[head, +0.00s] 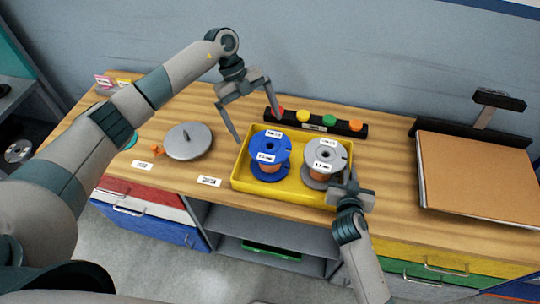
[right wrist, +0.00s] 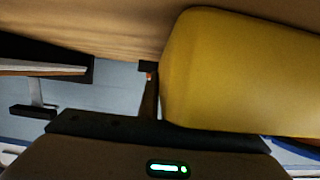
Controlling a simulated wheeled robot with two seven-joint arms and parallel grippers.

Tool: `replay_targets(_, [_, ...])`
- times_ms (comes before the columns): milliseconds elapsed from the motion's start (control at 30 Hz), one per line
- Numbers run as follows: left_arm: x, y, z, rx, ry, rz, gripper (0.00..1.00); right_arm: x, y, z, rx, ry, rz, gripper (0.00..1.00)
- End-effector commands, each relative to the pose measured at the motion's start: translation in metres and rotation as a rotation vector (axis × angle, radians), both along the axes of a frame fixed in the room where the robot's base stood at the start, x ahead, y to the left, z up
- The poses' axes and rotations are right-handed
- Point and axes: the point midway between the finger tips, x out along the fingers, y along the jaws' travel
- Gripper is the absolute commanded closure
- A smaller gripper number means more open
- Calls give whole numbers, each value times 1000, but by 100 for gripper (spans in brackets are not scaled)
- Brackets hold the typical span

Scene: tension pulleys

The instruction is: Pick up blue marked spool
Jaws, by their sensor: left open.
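The blue spool (head: 269,146) stands upright in the yellow tray (head: 240,185), with a white label on its front, a smaller one on top, and copper-coloured winding. A grey spool (head: 325,154) stands to its right in the same tray. My left gripper (head: 260,127) is open and empty, its fingers spread above the tray's back left side, apart from the blue spool. My right gripper (head: 350,186) is at the tray's front right corner, beside the grey spool. The tray's yellow wall (right wrist: 235,75) fills much of the right wrist view. Whether its fingers are closed there is unclear.
A dark rack (head: 345,128) with coloured knobs stands behind the tray. A grey round lid (head: 188,141) and small orange piece (head: 157,150) lie to the left. A brown board (head: 480,178) lies at right. Wooden tabletop (head: 385,210) is clear between tray and board.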

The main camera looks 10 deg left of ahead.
Motion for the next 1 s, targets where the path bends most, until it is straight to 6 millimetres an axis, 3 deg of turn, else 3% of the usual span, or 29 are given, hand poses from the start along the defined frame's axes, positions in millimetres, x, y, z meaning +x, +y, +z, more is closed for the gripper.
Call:
replay_targets(100, [1,10,-7,-22,95,176,0,0,0,-1,0,1,0,100])
replay_targets(300, [3,18,-12,-39,185,333,0,0,0,-1,0,1,0,100])
replay_targets(767, [3,19,-14,-40,198,356,0,0,0,-1,0,1,0,100])
replay_targets(1000, [-3,7,-34,-40,199,354,0,0,0,-1,0,1,0,100])
